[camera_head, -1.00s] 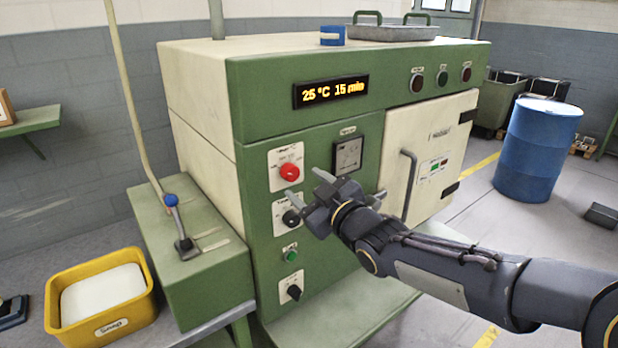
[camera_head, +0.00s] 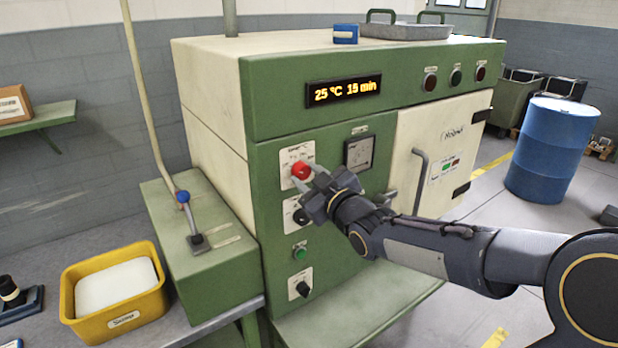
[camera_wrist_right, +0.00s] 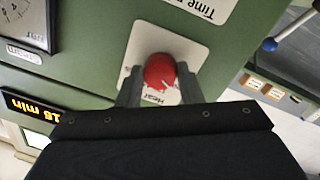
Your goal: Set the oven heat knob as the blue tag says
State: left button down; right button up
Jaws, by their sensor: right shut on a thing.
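The red heat knob (camera_head: 301,170) sits on a white plate on the oven's green front panel. In the right wrist view the red knob (camera_wrist_right: 160,71) is between my fingers, above a label reading "Heat". My right gripper (camera_head: 309,178) is shut on it. The knob's pointer and scale are partly hidden. A blue tag (camera_head: 345,34) with a white patch stands on the oven's top; its writing is too small to read. The display (camera_head: 343,91) reads 25 °C 15 min. My left gripper is not in view.
A black knob (camera_head: 301,216), a green button (camera_head: 300,253) and another black knob (camera_head: 302,289) lie below the red one. The oven door handle (camera_head: 420,180) is right of my gripper. A blue-tipped lever (camera_head: 183,197) and yellow bin (camera_head: 69,301) are at the left.

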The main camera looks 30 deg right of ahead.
jog(key=shift+m+b, duration=0.35)
jog(key=shift+m, duration=1.45)
jog(key=shift+a+m, duration=0.1)
jog(key=shift+m, duration=1.8)
jog(key=o, duration=1)
